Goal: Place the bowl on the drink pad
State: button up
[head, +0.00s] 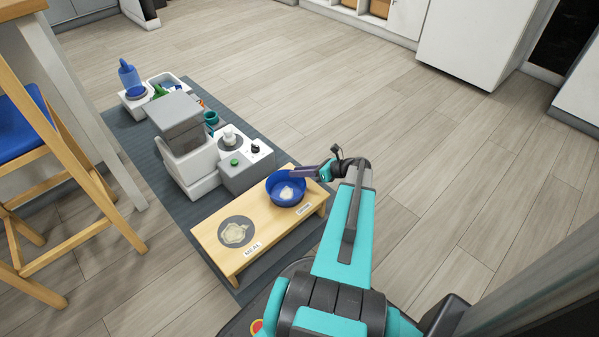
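The blue bowl (274,190) is upright at the far right end of the low wooden stand (215,233), by the small label that seems to read DRINK (304,208). A pale patch shows inside it. No drink pad shows there; the bowl covers that spot, and I cannot tell whether it rests on the surface or is slightly above. My gripper (307,173) is at the bowl's upper right rim, its fingers reaching left over or against it. Contact and finger gap are too small to make out.
A grey round pad with a pale shape (236,232) lies by the MEAL label. Behind the stand on the grey mat (128,135) are a grey-and-white dispenser (186,150) and a blue-topped waterer (129,77). A wooden chair (60,150) stands left. Floor at right is clear.

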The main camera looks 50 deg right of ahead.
jog(key=shift+r, duration=0.15)
jog(key=p+v, duration=0.4)
jog(key=v, duration=0.8)
jog(key=shift+p, duration=0.4)
jog(key=shift+w+a+r, duration=0.1)
